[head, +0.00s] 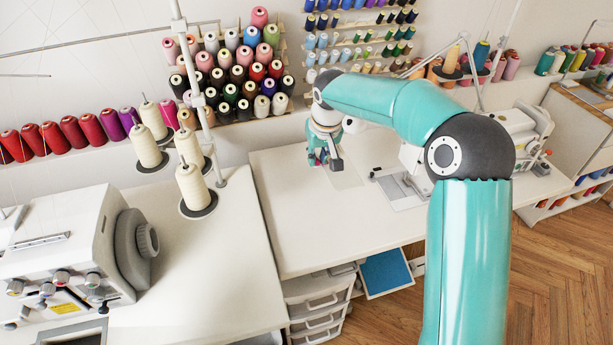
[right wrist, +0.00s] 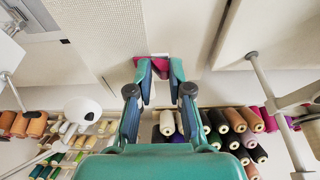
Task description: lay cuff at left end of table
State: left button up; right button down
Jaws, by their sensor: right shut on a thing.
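My right gripper (head: 322,158) is over the left part of the middle white table (head: 300,235), near its back edge. In the right wrist view the right gripper's fingertips (right wrist: 158,68) are closed on a small magenta piece, which I take to be the cuff (right wrist: 160,60). Most of the cuff is hidden by the fingers, and I cannot tell whether it touches the tabletop. My left gripper is not in view.
A sewing machine (head: 518,135) stands at the table's right, partly behind my arm. A serger (head: 75,255) and cream thread cones (head: 195,188) stand on the left table. Racks of spools (head: 240,75) line the wall. The table's front left is clear.

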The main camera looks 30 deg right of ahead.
aim_at(312, 210)
jog(key=shift+w+r, duration=0.1)
jog(key=shift+w, duration=0.2)
jog(key=f+p, duration=0.1)
jog(key=f, duration=1.8)
jog(key=shift+w+a+f+p, duration=0.1)
jog(key=shift+w+f+p, duration=0.15)
jog(key=shift+p, duration=0.15)
jog(key=shift+s, duration=0.1)
jog(key=c, duration=1.1)
grip_release()
